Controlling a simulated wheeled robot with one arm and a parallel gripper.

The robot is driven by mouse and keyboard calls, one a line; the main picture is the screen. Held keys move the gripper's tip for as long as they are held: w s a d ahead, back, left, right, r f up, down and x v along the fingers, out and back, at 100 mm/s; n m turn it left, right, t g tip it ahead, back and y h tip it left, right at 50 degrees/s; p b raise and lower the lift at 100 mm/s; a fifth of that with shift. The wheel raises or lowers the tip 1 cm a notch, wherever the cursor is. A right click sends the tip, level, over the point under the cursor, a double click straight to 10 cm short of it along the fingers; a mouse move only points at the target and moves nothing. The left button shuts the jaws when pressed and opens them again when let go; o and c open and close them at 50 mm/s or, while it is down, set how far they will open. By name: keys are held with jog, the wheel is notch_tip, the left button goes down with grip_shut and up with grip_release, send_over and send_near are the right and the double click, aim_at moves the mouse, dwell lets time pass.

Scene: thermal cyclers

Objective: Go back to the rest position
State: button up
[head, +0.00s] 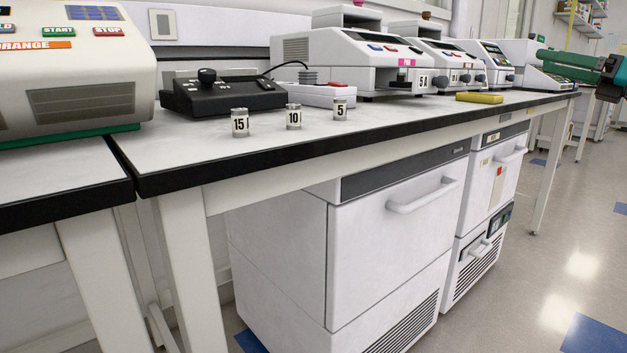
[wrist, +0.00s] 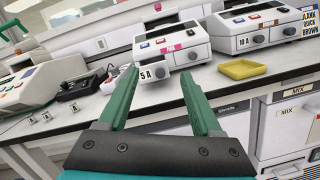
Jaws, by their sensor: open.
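My gripper (wrist: 158,76) fills the lower middle of the wrist view, with two green fingers spread wide apart and nothing between them. In the head view my gripper (head: 542,62) is at the upper right edge, its green fingers pointing left, and it looks to be above or in front of the bench's far end. Beyond the fingertips in the wrist view is a white machine with a pink tag (wrist: 170,48) and a 5 A label. The same pink-tagged machine (head: 350,58) stands on the bench in the head view. The fingers touch nothing that I can see.
The white bench (head: 390,116) has a black edge and carries several machines. Small vials marked 15 (head: 240,123), 10 (head: 293,117) and 5 (head: 340,109) stand near its front. A yellow tray (head: 479,98) lies farther along. White cabinets (head: 390,225) stand beneath; floor at right is open.

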jog(key=w+r+m+t+h+p, duration=0.2)
jog(key=w+r+m+t+h, duration=0.3)
jog(key=r+m+t+h, duration=0.55)
notch_tip(320, 180, down, 13)
jog(key=m+g+h+p, duration=0.2)
jog(key=m+g+h, duration=0.85)
jog(key=m, duration=1.25)
jog(key=s+a+f+m+g+y+p, duration=0.15)
jog(key=s+a+f+g, duration=0.35)
jog(key=f, duration=0.7)
jog(key=s+a+f+m+g+y, duration=0.3)
jog(key=s+a+f, duration=0.4)
jog(key=f, duration=0.5)
jog(key=s+a+f+g+y, duration=0.1)
jog(key=s+a+f+g, duration=0.2)
jog(key=s, duration=0.7)
jog(key=s+a+f+g+y+p, duration=0.1)
jog(key=s+a+f+g+y, duration=0.1)
jog(key=s+a+f, duration=0.6)
jog(key=s+a+f+g+y, duration=0.2)
jog(key=s+a+f+g, duration=0.3)
jog(key=s, duration=0.9)
jog(key=a+f, duration=0.1)
jog(key=a, duration=0.2)
jog(key=shift+a+f+m+p, duration=0.2)
jog(key=shift+a+m+p, duration=0.15)
jog(key=shift+m+p, duration=0.05)
